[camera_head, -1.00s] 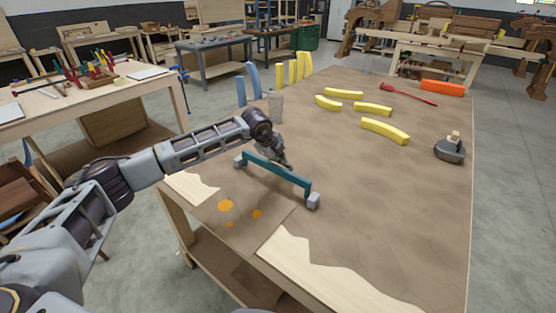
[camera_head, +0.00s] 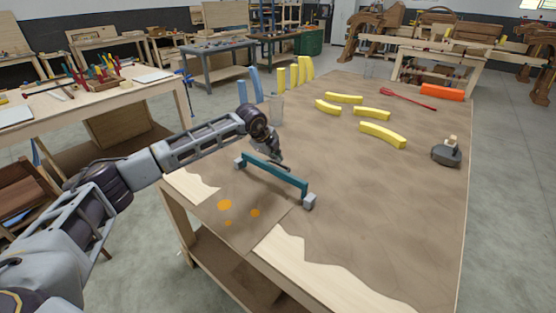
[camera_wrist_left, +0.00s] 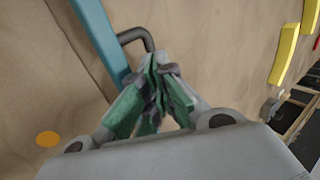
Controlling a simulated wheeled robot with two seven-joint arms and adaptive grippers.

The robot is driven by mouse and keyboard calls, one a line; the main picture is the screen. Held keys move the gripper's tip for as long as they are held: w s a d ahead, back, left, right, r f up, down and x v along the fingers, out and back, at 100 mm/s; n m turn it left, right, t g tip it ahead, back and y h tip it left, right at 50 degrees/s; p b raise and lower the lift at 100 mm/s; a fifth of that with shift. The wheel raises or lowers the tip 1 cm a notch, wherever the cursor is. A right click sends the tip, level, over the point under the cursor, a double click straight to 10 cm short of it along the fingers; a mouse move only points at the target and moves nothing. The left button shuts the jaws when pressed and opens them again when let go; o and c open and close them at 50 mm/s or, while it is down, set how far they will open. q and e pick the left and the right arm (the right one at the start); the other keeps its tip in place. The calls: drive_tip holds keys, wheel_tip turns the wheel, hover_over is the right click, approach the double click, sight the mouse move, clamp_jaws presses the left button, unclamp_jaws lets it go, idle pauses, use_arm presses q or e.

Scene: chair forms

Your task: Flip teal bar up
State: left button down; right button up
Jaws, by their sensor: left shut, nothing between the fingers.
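The teal bar (camera_head: 275,175) lies across the near left part of the workbench, with a grey block (camera_head: 309,201) at its near right end and another (camera_head: 239,161) at its far left end. My left gripper (camera_head: 281,165) is shut and empty just behind the bar, near its middle. In the left wrist view the teal bar (camera_wrist_left: 99,36) runs along the upper left, and a dark bent handle (camera_wrist_left: 136,36) shows beside it. The closed fingertips (camera_wrist_left: 156,62) are just below that handle; I cannot tell whether they touch it. My right gripper is not in view.
Several yellow curved pieces (camera_head: 383,135) lie or stand farther back. A clear cup (camera_head: 276,107) and blue pieces (camera_head: 254,84) are at the left edge. A red tool (camera_head: 405,97), an orange block (camera_head: 442,92) and a grey clamp-like object (camera_head: 446,153) are at the right. The bench middle is clear.

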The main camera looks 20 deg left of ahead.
use_arm(q)
drive_tip(key=v, duration=0.4)
drive_tip(key=shift+w, duration=0.25)
drive_tip(key=d+b+v, duration=0.1)
drive_tip(key=v, duration=0.6)
drive_tip(key=shift+w+a+r, duration=0.2)
drive_tip(key=shift+a+r, duration=0.05)
drive_tip(key=shift+a, duration=0.1)
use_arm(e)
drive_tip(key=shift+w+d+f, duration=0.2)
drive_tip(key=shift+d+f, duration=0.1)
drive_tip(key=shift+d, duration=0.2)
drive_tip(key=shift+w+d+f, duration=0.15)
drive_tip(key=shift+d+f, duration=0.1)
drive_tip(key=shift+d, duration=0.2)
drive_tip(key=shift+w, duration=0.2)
use_arm(q)
drive_tip(key=shift+f, duration=0.1)
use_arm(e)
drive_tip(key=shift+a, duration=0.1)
